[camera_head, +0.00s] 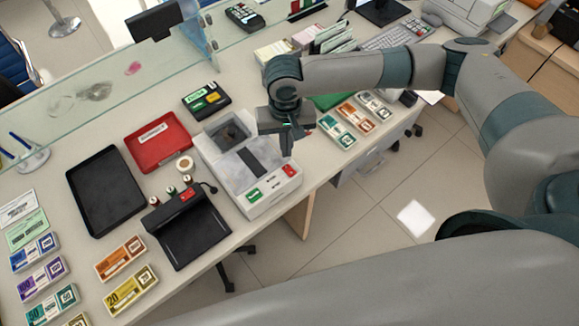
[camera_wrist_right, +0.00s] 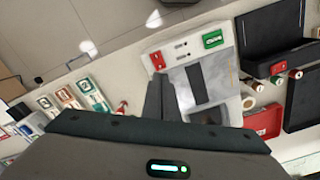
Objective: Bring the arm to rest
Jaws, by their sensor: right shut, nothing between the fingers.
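My right arm reaches in from the right in the head view. My right gripper (camera_head: 288,143) is above the right edge of a white counting machine (camera_head: 222,163), pointing down. In the right wrist view its fingers (camera_wrist_right: 158,98) are together, with nothing between them, and the machine (camera_wrist_right: 226,78) lies beyond them. I cannot tell from these views whether the fingertips touch the machine. My left gripper is not in view.
A black tray (camera_head: 84,200), a red tray (camera_head: 136,148), a black device (camera_head: 190,236) and a card terminal (camera_head: 205,100) stand on the counter. Banknote bundles lie at the left and beside the gripper (camera_head: 337,130). A glass screen (camera_head: 110,72) runs behind. Floor shows in front.

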